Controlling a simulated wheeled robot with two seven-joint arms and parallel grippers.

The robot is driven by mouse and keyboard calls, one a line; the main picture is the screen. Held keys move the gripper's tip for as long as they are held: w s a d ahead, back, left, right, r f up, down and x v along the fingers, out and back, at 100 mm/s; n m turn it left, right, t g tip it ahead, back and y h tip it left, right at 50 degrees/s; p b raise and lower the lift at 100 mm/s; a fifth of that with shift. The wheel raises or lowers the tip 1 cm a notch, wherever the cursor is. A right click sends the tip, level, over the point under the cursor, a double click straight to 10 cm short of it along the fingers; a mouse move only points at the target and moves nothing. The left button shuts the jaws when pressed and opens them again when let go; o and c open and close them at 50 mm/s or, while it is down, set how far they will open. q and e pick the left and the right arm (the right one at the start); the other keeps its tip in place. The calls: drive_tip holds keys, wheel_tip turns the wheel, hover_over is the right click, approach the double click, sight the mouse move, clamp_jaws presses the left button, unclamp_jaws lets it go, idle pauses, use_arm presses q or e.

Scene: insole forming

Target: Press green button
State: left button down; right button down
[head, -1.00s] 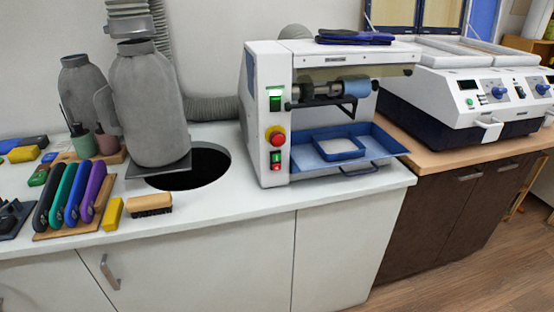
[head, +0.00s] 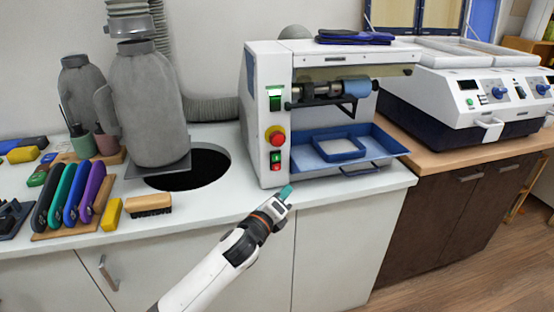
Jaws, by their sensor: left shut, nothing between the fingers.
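A white grinding machine (head: 264,150) stands on the counter. Its front post carries a green button (head: 275,156) just above a red button (head: 276,167). Higher up are a red-and-yellow emergency stop knob (head: 275,136) and a green switch (head: 275,101). My left gripper (head: 285,193) is shut and empty, its teal fingertips pointing up in front of the machine's lower corner. In the picture it is below and slightly right of the green button, apart from it. My right gripper is not in view.
A blue tray (head: 371,153) sits in the machine's opening. A brush (head: 149,204), a yellow block (head: 111,213) and several coloured tools lie on the counter (head: 210,205) at left, near a dark round hole (head: 207,170). A second machine (head: 460,95) stands at right.

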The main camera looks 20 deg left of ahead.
sight(276, 157)
use_arm(q)
drive_tip(key=shift+s+d+r+m, duration=0.15)
drive_tip(key=shift+r+m, duration=0.35)
drive_tip(key=shift+r, duration=0.7)
drive_tip(key=shift+w+a+b, duration=0.25)
drive_tip(key=shift+w+a, duration=0.55)
drive_tip(key=shift+w, duration=0.45)
drive_tip(key=shift+w+a+b, duration=0.3)
drive_tip(key=shift+w+a, duration=0.55)
drive_tip(key=shift+w, duration=0.4)
drive_tip(key=shift+w+a+b, duration=0.25)
drive_tip(key=shift+w+a, duration=0.55)
drive_tip(key=shift+w, duration=0.45)
drive_tip(key=shift+w, duration=0.1)
drive_tip(key=shift+w+a, duration=0.2)
drive_tip(key=shift+w, duration=0.05)
